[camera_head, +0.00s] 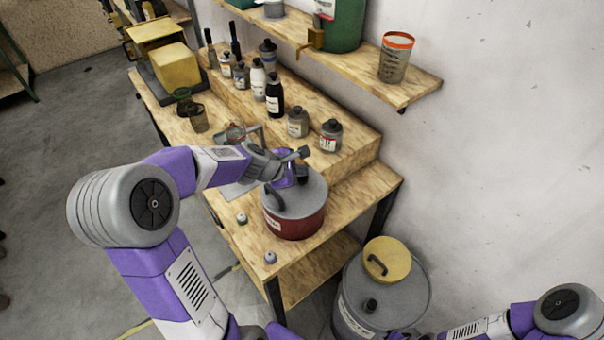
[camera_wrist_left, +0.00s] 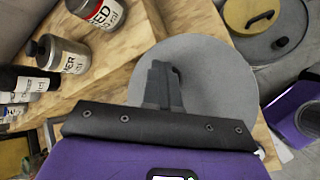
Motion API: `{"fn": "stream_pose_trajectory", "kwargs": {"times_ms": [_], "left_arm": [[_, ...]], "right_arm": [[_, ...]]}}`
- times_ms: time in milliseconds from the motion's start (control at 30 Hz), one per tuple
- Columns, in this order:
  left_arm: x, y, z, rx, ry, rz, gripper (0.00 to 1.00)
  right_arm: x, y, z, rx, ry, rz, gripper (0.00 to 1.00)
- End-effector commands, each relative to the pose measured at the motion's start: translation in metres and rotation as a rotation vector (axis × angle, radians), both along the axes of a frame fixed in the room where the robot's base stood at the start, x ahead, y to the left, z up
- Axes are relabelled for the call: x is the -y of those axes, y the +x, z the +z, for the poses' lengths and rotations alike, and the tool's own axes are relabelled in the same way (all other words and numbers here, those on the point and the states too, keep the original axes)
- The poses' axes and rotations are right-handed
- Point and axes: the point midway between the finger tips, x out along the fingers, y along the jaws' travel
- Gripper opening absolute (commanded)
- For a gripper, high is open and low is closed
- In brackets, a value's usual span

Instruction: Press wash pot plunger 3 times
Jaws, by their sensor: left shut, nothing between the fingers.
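The wash pot (camera_head: 295,222), a red can with a grey lid, stands upright near the front end of the wooden bench. A curved dark handle shows on its left side in the head view. My left gripper (camera_head: 301,174) is over the lid, its fingers closed together and empty. In the left wrist view the shut fingers (camera_wrist_left: 160,88) lie in front of the grey lid (camera_wrist_left: 215,75). A dark part shows just behind them, perhaps the plunger, mostly hidden. I cannot tell whether the fingers touch it. My right gripper (camera_head: 398,335) is only partly in view at the bottom edge.
Several bottles and cans (camera_head: 274,95) stand on the raised step behind the pot. Two small caps (camera_head: 270,257) lie on the bench's front edge. A grey drum (camera_head: 385,290) with a yellow lid stands on the floor at right. A wall shelf (camera_head: 350,62) holds containers above.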

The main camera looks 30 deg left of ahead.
Motion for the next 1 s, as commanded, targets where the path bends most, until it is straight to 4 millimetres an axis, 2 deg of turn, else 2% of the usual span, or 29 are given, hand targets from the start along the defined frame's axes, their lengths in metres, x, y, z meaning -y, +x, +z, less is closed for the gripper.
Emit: {"fn": "stream_pose_trajectory", "kwargs": {"times_ms": [733, 1000], "left_arm": [[0.0, -0.001, -0.008, -0.005, -0.001, 0.0, 0.0], [0.0, -0.001, 0.004, -0.005, 0.0, 0.0, 0.0]], "right_arm": [[0.0, 0.0, -0.006, 0.0, 0.0, 0.0, 0.0], [0.0, 0.0, 0.005, 0.0, 0.0, 0.0, 0.0]]}}
